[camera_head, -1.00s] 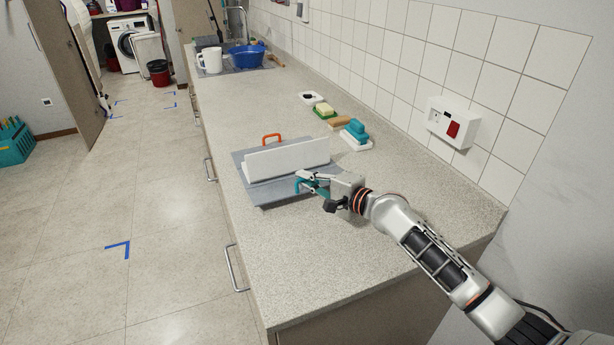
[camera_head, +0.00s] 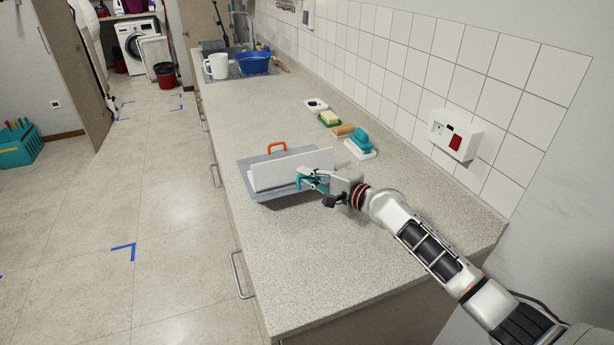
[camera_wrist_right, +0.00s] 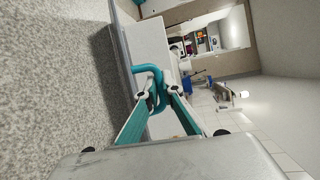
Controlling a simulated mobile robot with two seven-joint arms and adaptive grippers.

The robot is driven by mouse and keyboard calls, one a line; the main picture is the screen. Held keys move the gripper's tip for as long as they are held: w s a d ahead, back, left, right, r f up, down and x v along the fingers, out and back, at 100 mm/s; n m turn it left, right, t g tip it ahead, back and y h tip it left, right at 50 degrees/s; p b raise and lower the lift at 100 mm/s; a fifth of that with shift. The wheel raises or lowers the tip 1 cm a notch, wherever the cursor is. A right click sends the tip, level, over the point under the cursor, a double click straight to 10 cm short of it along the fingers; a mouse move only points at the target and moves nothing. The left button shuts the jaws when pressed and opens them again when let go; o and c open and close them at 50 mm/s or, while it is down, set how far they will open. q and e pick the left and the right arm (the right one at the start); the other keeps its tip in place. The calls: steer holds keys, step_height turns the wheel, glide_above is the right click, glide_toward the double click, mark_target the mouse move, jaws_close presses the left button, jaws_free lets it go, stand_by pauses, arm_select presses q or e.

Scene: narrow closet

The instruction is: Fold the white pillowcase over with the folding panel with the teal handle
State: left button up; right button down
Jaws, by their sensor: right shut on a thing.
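The white pillowcase (camera_head: 285,170) shows in the head view as a pale slab standing steeply on a grey folding board (camera_head: 245,166). I cannot tell cloth from panel along its near side. My right gripper (camera_head: 312,178) is at the board's near right side, shut on the teal handle (camera_head: 300,182). In the right wrist view the gripper (camera_wrist_right: 163,95) has its fingertips closed at the teal handle (camera_wrist_right: 147,78), beside a broad white face (camera_wrist_right: 150,42). The fingers hide part of the handle. My left gripper is in neither view.
An orange handle (camera_head: 277,147) stands at the board's far edge. A teal brush (camera_head: 357,136), a wooden brush (camera_head: 342,130) and a soap dish (camera_head: 329,119) lie near the tiled wall. A mug (camera_head: 216,66) and blue basin (camera_head: 255,63) stand farther back. The near counter (camera_head: 300,270) is clear.

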steer(key=shift+r, duration=0.1)
steer(key=c, duration=2.5)
jaws_free()
steer(key=v, duration=1.2)
steer(key=shift+s, duration=0.15)
